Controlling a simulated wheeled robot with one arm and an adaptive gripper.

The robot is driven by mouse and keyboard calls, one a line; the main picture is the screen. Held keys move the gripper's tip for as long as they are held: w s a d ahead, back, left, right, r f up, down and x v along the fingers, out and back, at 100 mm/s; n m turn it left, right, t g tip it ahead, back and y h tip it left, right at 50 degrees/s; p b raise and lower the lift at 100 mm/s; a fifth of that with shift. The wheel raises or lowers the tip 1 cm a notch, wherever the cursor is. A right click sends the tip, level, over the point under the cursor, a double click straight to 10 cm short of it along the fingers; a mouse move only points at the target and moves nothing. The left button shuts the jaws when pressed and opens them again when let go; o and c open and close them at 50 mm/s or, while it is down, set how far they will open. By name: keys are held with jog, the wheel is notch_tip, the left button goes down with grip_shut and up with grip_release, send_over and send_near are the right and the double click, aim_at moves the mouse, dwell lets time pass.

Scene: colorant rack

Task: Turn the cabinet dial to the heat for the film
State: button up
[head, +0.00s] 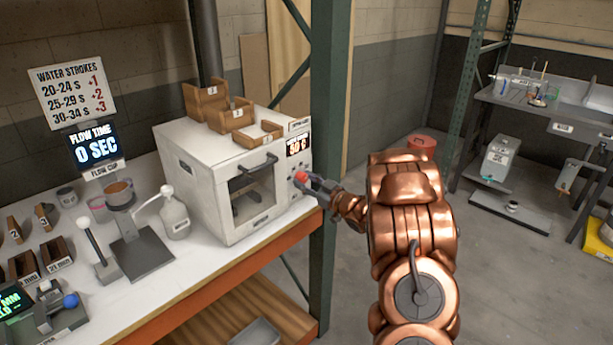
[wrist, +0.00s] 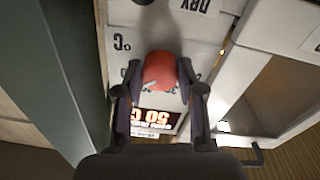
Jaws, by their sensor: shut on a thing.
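The cabinet (head: 205,165) is a white box with a glass-fronted door and a dark handle, standing on the bench. Its red dial (head: 301,176) is on the right part of its front, below a small display with orange digits (head: 299,145). In the wrist view the red dial (wrist: 160,72) shows a pale pointer mark, and the display (wrist: 155,120) appears upside down, reading about 50 C. My gripper (head: 310,184) is at the dial. In the wrist view its two fingers (wrist: 160,80) are shut on the dial, one on each side.
A green steel post (head: 330,150) stands close to the right of the cabinet, near my gripper. Wooden bins (head: 235,118) sit on top of the cabinet. A white bottle (head: 174,215) and a flow cup stand (head: 135,250) are to its left. A sign (head: 72,92) lists water strokes.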

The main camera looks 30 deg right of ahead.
jog(key=shift+m+p, duration=0.5)
jog(key=shift+m, duration=0.4)
jog(key=o, duration=1.1)
jog(key=shift+o, duration=0.2)
jog(key=shift+s, duration=0.1)
jog(key=v, duration=1.2)
jog(key=shift+w, duration=0.2)
